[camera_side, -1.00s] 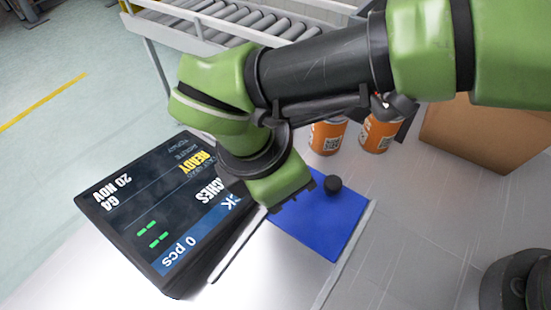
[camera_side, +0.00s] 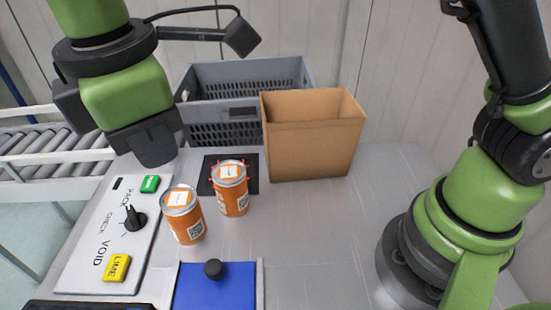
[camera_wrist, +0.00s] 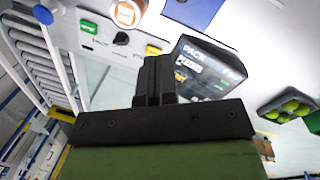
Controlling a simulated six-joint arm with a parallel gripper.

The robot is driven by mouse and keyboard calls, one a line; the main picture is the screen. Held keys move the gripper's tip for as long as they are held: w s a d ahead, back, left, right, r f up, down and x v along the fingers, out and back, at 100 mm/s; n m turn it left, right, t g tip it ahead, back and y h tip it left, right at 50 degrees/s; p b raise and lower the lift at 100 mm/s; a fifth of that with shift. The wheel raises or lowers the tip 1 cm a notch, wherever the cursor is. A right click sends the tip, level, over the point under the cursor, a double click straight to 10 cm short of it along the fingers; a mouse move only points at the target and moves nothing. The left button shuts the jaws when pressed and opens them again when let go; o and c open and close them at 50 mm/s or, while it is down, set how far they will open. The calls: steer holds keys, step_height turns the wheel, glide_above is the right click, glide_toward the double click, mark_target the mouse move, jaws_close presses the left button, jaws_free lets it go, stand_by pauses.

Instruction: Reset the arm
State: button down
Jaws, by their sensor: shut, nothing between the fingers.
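My gripper (camera_wrist: 158,62) is in the wrist view with its dark fingers together and nothing between them. In the side view the dark end of my arm (camera_side: 155,148) hangs at the left, above the far end of the white control panel (camera_side: 100,235). I cannot make out the fingers there. Two orange cans (camera_side: 187,220) (camera_side: 231,192) stand upright to its right, apart from it. One orange can (camera_wrist: 126,13) shows at the top of the wrist view. The one farther back in the side view stands on a black square mat (camera_side: 208,176).
An open cardboard box (camera_side: 312,150) and a grey crate (camera_side: 240,82) stand at the back. A blue panel with a black knob (camera_side: 213,290) lies in front. A roller conveyor (camera_side: 45,150) is at the left. The dark display (camera_wrist: 208,72) shows in the wrist view. The table's right middle is clear.

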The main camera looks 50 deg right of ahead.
steer(key=s+d+r+m+t+y, duration=0.1)
steer(key=s+d+r+m, duration=0.1)
steer(key=d+r+m, duration=0.3)
steer(key=s+d+r+m+t+y, duration=0.1)
steer(key=s+d+m, duration=0.2)
steer(key=d, duration=0.4)
steer(key=s+d+r+m+t+y, duration=0.1)
steer(key=s+d+r+m+y, duration=0.1)
steer(key=d+r+m, duration=0.3)
steer(key=s+d+f+m+t, duration=0.3)
steer(key=s+d+f+m, duration=0.1)
steer(key=s+d+m, duration=0.1)
steer(key=shift+s+d+m+h, duration=0.25)
steer(key=shift+s+m+h, duration=0.05)
steer(key=shift+s+m, duration=0.4)
